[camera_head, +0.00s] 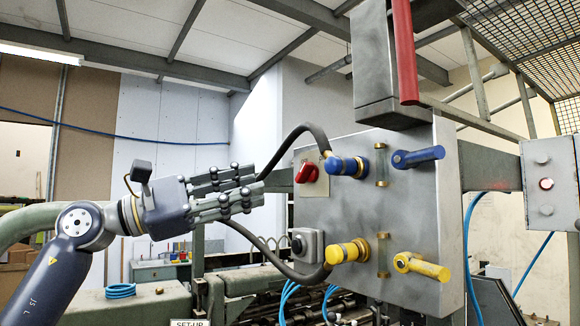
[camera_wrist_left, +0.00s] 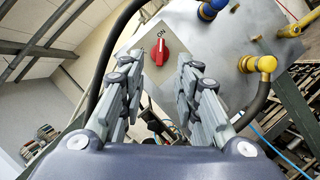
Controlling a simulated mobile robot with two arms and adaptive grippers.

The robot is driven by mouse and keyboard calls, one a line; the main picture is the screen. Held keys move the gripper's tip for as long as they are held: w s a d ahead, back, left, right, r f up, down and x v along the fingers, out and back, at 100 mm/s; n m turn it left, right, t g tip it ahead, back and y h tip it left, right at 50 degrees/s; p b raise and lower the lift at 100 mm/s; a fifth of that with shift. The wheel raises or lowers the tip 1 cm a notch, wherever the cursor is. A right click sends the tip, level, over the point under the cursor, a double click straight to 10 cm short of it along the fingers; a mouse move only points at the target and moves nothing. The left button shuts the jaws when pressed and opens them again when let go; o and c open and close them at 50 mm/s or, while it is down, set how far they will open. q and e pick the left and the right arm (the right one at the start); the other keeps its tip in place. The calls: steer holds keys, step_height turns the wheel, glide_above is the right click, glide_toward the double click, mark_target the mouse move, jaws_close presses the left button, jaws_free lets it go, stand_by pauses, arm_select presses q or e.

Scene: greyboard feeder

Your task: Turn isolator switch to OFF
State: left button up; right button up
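The isolator switch is a red rotary knob (camera_head: 307,173) on a pale plate at the upper left of the grey metal panel (camera_head: 405,215). In the left wrist view the red knob (camera_wrist_left: 160,52) sits beyond and between the fingertips, with "ON" lettering (camera_wrist_left: 161,35) beside it. My left gripper (camera_head: 258,190) is open and empty, its fingers pointing at the panel, left of and slightly below the knob. A gap shows between fingers and knob in the head view. It also shows at the bottom of the left wrist view (camera_wrist_left: 158,80). My right gripper is not in view.
A black hose (camera_head: 290,143) arches from the blue connector (camera_head: 348,166) just above the knob. A grey switch box (camera_head: 306,245) and yellow connector (camera_head: 347,252) sit below. Blue (camera_head: 418,157) and yellow (camera_head: 421,266) handles stick out at right. A red lever (camera_head: 404,50) hangs above.

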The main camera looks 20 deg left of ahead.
mark_target(300, 172)
arm_select(q)
steer(key=p+x, duration=0.4)
steer(key=x, duration=0.4)
steer(key=shift+w+d+r+p, duration=0.15)
steer(key=shift+d+p, duration=0.1)
steer(key=shift+p, duration=0.05)
steer(key=shift+w+d, duration=0.2)
steer(key=shift+d, duration=0.1)
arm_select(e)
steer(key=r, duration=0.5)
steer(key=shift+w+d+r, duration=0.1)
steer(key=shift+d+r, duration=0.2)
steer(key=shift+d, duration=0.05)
arm_select(q)
steer(key=c, duration=0.7)
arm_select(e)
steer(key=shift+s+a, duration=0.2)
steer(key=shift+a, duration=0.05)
